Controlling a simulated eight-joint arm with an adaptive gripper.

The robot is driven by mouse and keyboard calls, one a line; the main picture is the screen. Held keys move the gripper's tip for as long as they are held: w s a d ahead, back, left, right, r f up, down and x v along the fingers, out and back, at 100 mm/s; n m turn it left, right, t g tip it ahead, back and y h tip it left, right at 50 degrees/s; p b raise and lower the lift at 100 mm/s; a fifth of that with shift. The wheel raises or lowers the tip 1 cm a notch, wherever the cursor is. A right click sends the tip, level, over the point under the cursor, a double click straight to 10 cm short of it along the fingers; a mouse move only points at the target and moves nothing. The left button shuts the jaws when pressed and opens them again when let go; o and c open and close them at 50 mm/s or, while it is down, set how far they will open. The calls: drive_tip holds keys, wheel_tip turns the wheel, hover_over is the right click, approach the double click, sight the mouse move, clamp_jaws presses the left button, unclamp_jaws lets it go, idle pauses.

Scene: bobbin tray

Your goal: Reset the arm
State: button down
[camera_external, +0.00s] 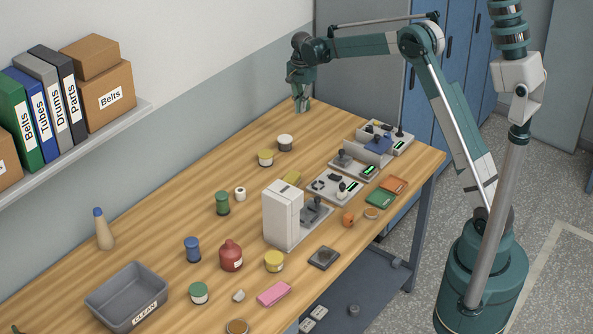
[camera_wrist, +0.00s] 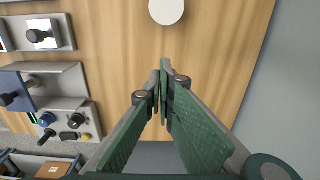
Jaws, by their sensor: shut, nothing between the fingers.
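My arm is raised over the far end of the wooden table (camera_external: 160,231) in the external view, with its upper links held high. My gripper (camera_external: 303,107) points down above the table's far end, near the wall. In the wrist view my gripper (camera_wrist: 163,65) has its two green fingers brought together at the tips, with nothing between them. A round white lid (camera_wrist: 166,10) lies ahead of the fingertips in that view.
Several jars, bobbins and devices stand on the table, including a white machine (camera_external: 282,212) and a grey bin (camera_external: 110,300) marked CLEAN. A shelf (camera_external: 80,150) with binders and boxes hangs on the left wall. A cream-topped jar (camera_external: 285,143) stands nearest my gripper.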

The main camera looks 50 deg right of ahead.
drive_tip(key=s+a+r+n+t+b, duration=0.15)
drive_tip(key=s+a+r+n, duration=0.25)
drive_tip(key=s+a+r, duration=0.55)
drive_tip(key=s+a+r+n+t, duration=0.2)
drive_tip(key=s+a+r+n, duration=0.4)
drive_tip(key=s+r, duration=0.65)
drive_tip(key=s+a+f+n+t, duration=0.1)
drive_tip(key=s+a+f+n, duration=0.1)
drive_tip(key=s, duration=0.8)
drive_tip(key=s+a+f+n+t+b, duration=0.1)
drive_tip(key=s+a+f+n, duration=0.2)
drive_tip(key=s, duration=0.8)
drive_tip(key=s+a+f+n+t, duration=0.1)
drive_tip(key=s+a+f+n, duration=0.2)
drive_tip(key=s, duration=0.8)
drive_tip(key=shift+s+a+f+t, duration=0.25)
drive_tip(key=shift+a+f+t, duration=0.1)
drive_tip(key=shift+a+f, duration=0.7)
